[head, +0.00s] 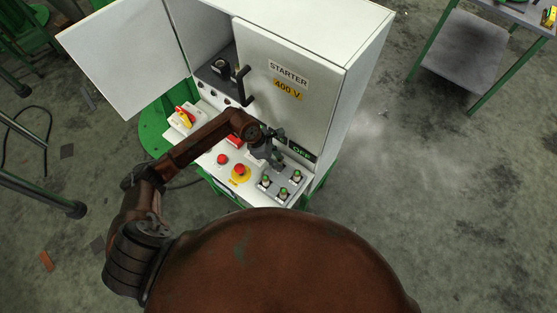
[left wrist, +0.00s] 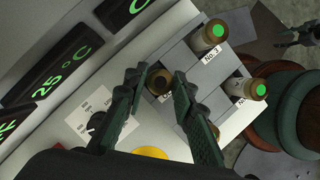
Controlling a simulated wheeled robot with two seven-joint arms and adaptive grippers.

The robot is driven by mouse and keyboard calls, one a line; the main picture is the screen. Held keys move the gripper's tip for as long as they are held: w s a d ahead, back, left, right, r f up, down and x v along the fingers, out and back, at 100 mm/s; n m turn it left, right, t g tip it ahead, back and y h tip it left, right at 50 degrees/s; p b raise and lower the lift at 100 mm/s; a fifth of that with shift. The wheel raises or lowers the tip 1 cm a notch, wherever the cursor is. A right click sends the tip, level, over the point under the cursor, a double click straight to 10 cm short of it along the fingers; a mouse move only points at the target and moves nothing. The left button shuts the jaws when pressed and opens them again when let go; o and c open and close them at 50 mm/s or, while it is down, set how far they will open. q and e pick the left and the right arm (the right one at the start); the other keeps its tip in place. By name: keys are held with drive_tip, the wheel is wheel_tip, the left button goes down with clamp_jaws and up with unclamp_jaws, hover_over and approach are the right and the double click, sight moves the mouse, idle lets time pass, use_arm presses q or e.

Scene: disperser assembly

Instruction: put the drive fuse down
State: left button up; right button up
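My left gripper (head: 268,150) is over the back of the grey fuse block on the cabinet's sloping panel. In the left wrist view its two dark fingers (left wrist: 160,76) stand on either side of a brown-gold fuse end (left wrist: 160,83), with little or no gap. That fuse shows no green cap, and I cannot tell how deep it sits in the block. Fuses with green tops stand in the block, one (head: 266,179) at the left, one (head: 283,191) at the front and one (head: 297,174) at the right. My right gripper is not in view.
The white cabinet's door (head: 300,85), marked STARTER 400 V, rises just behind the gripper. A red button on a yellow base (head: 240,173) and another red button (head: 222,159) lie left of the block. A red-yellow switch (head: 184,117) is further left.

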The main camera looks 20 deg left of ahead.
use_arm(q)
drive_tip(key=o, duration=0.3)
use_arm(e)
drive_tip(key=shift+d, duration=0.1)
use_arm(q)
drive_tip(key=shift+r, duration=0.2)
drive_tip(key=v, duration=1.2)
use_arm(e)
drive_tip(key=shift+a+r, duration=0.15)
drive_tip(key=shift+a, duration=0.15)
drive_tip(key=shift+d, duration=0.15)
